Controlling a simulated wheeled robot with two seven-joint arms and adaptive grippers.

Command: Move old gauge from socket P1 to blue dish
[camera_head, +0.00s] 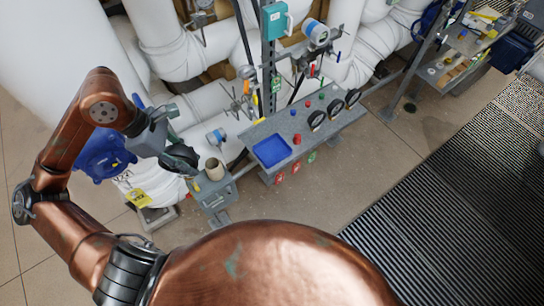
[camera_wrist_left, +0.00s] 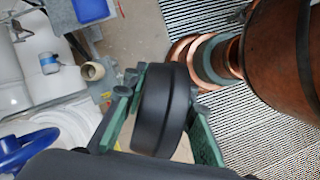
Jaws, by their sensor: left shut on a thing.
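My left gripper (camera_head: 183,158) is shut on a black round gauge, held in the air left of the bench. In the left wrist view, the gauge (camera_wrist_left: 160,110) sits between the green fingers, seen edge-on; its face is hidden. The blue dish (camera_head: 272,151) lies on the left end of the grey bench, to the right of the gripper and apart from it. It also shows at the top of the left wrist view (camera_wrist_left: 90,9) and looks empty. I cannot make out the socket label P1. My right gripper is not in view.
A small grey stand with a beige cup (camera_head: 214,169) is between gripper and bench. Several black round gauges (camera_head: 335,108) and red, green and blue knobs are on the bench (camera_head: 318,142). White pipes and a blue valve flange (camera_head: 102,155) are behind. Floor in front is clear.

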